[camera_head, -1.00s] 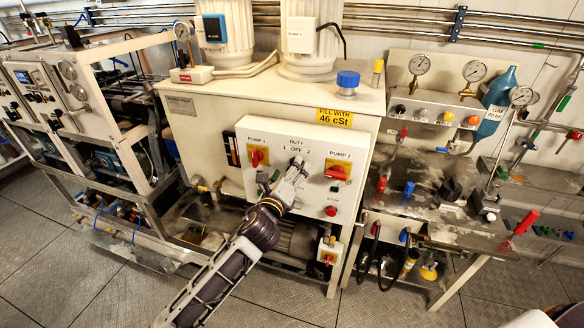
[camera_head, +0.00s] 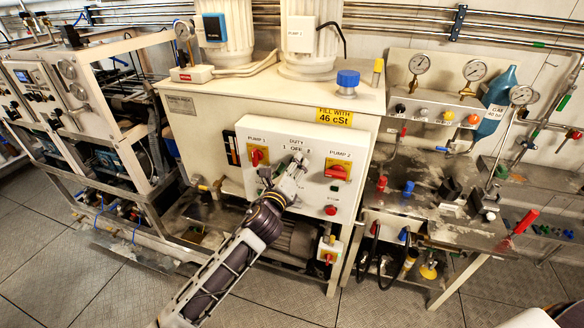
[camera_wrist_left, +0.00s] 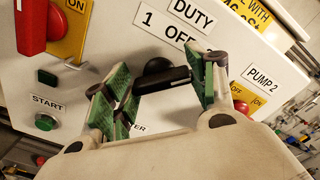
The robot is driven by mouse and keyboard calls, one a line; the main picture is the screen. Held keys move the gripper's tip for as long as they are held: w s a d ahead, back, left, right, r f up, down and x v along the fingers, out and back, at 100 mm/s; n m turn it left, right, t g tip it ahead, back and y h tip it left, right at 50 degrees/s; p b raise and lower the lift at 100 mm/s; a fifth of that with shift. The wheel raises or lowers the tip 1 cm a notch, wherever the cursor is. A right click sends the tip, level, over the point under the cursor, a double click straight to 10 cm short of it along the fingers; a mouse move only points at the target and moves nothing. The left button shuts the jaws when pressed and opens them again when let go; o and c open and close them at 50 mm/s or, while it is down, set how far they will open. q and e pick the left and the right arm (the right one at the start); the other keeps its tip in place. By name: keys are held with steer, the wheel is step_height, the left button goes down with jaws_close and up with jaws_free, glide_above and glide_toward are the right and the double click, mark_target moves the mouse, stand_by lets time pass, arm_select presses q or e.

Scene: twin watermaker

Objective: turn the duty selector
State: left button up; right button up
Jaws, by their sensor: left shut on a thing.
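The duty selector (camera_wrist_left: 158,76) is a black knob with a bar handle and a pale line, below the DUTY label (camera_wrist_left: 193,14) on the white control panel (camera_head: 283,205). In the left wrist view its bar lies nearly level across the picture, the line towards the right finger. My left gripper (camera_wrist_left: 165,72) has green-padded fingers on either side of the bar and is shut on it. In the head view the gripper (camera_head: 296,166) reaches up to the panel from below and covers most of the knob. The label's "2" is hidden in the wrist view. My right gripper is not seen.
Red PUMP 1 (camera_head: 258,157) and PUMP 2 (camera_head: 336,169) switches flank the selector. A green START button (camera_wrist_left: 46,121) and a red stop button (camera_head: 331,210) sit lower on the panel. A bench (camera_head: 425,218) with valves and gauges stands to the right.

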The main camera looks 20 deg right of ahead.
arm_select(q)
steer(key=shift+n, duration=0.3)
steer(key=shift+c, duration=0.2)
steer(key=shift+w+a+f+n+p, duration=0.15)
steer(key=shift+n+p, duration=0.3)
steer(key=shift+n, duration=2.45)
steer(key=shift+s+d+f+n+p, duration=0.15)
steer(key=shift+n+p, duration=0.3)
steer(key=shift+n, duration=2.45)
steer(key=shift+w+a+f+n+p, duration=0.15)
steer(key=shift+n+p, duration=0.3)
steer(key=shift+n, duration=2.45)
steer(key=o, duration=1)
